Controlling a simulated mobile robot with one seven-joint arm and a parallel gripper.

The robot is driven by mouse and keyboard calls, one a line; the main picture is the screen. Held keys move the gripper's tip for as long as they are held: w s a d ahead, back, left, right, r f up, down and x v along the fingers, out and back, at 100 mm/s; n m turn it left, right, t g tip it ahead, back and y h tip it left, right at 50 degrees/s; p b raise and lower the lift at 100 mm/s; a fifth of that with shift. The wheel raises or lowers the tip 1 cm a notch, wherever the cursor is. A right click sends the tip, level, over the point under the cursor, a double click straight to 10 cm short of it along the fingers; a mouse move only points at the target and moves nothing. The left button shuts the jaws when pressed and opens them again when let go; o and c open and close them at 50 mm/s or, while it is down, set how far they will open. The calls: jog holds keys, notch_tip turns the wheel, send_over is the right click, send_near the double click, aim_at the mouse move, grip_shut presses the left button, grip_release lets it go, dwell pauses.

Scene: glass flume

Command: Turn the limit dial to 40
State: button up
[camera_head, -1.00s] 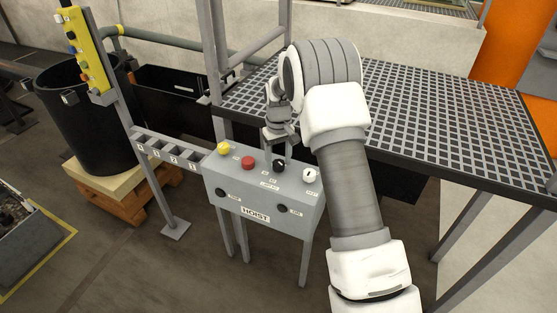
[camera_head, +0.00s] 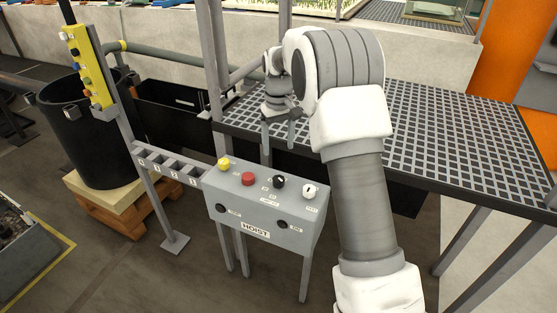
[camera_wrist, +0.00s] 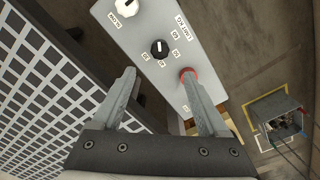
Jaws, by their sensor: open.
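The limit dial (camera_head: 279,182) is a black knob on top of the grey hoist box (camera_head: 262,208), between a red button and a white knob. In the wrist view the dial (camera_wrist: 159,47) has a pale pointer mark towards the picture's top. Small number labels surround it; I cannot read the setting surely. My gripper (camera_head: 279,143) is open and empty, above and behind the box, apart from the dial. In the wrist view, the fingertips of my gripper (camera_wrist: 158,77) are spread below the dial; the right one overlaps the red button in the picture.
The red button (camera_head: 248,179), yellow button (camera_head: 224,164) and white knob (camera_head: 310,190) share the box top. A grated platform (camera_head: 440,125) lies behind and right of it. A post with a yellow control pendant (camera_head: 89,65) and a black bin (camera_head: 92,140) stand left.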

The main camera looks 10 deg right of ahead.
notch_tip(320, 180, up, 5)
dwell(0.4)
jog(key=s+r+m+t, duration=0.1)
jog(key=s+r+t, duration=0.1)
jog(key=s+r, duration=0.6)
jog(key=s+r+t, duration=0.1)
jog(key=s+r, duration=0.4)
jog(key=s, duration=0.5)
jog(key=s+f+m+t+p, duration=0.1)
jog(key=s+f+t, duration=0.1)
jog(key=s, duration=1.5)
jog(key=shift+s+f+m+t, duration=0.2)
jog(key=shift+f+m+t, duration=0.1)
jog(key=shift+f, duration=0.2)
jog(key=shift+w+d, duration=0.1)
